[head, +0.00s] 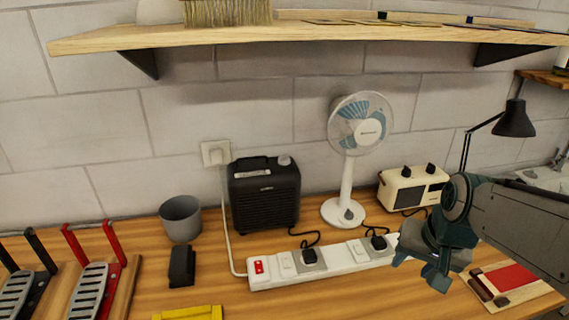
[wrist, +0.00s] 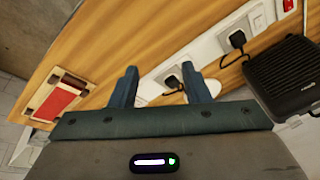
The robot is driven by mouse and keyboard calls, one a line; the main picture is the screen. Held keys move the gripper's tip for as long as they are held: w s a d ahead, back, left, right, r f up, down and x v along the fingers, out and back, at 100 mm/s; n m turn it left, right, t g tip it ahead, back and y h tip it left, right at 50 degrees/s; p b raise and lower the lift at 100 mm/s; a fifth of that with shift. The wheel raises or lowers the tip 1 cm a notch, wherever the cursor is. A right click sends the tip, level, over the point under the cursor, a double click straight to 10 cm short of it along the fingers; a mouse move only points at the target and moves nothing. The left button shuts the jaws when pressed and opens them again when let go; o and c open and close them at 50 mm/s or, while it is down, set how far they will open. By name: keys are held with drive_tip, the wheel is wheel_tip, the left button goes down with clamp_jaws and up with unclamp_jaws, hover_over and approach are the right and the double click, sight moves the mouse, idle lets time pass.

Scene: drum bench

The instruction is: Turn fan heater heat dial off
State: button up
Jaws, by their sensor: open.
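The black fan heater (head: 264,195) stands upright on the wooden bench against the tiled wall. A pale round dial (head: 284,160) sits on its top at the right. The heater also shows at the right edge of the wrist view (wrist: 285,75), where its dial is not clear. My gripper (head: 421,268) is well to the right of the heater, above the bench near the power strip's right end. In the wrist view my gripper (wrist: 159,82) is open, with nothing between its fingers.
A white power strip (head: 325,267) lies in front of the heater. A white fan (head: 346,185) and a cream radio (head: 412,188) stand to the right of it. A grey cup (head: 181,219) and black block (head: 182,267) are left. A wooden shelf (head: 330,34) hangs above.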

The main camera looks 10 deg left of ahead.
drive_tip(key=w+a+f+m+h+b, duration=0.1)
drive_tip(key=w+a+f+b, duration=0.15)
drive_tip(key=w, duration=0.35)
drive_tip(key=w+a+f+m+b, duration=0.1)
drive_tip(key=w+a+f, duration=0.15)
drive_tip(key=w, duration=0.45)
drive_tip(key=n+t+h+b, duration=0.1)
drive_tip(key=t+h+b, duration=0.3)
drive_tip(key=t, duration=0.6)
approach(282, 159)
drive_tip(key=shift+y, duration=0.5)
drive_tip(key=x, duration=0.3)
drive_tip(key=p+x, duration=0.1)
drive_tip(key=x, duration=0.2)
drive_tip(key=p+x, duration=0.1)
drive_tip(key=x, duration=0.2)
drive_tip(key=shift+s+d, duration=0.1)
drive_tip(key=shift+d, duration=0.25)
drive_tip(key=shift+r, duration=0.1)
drive_tip(key=shift+c, duration=0.3)
drive_tip(key=c, duration=0.6)
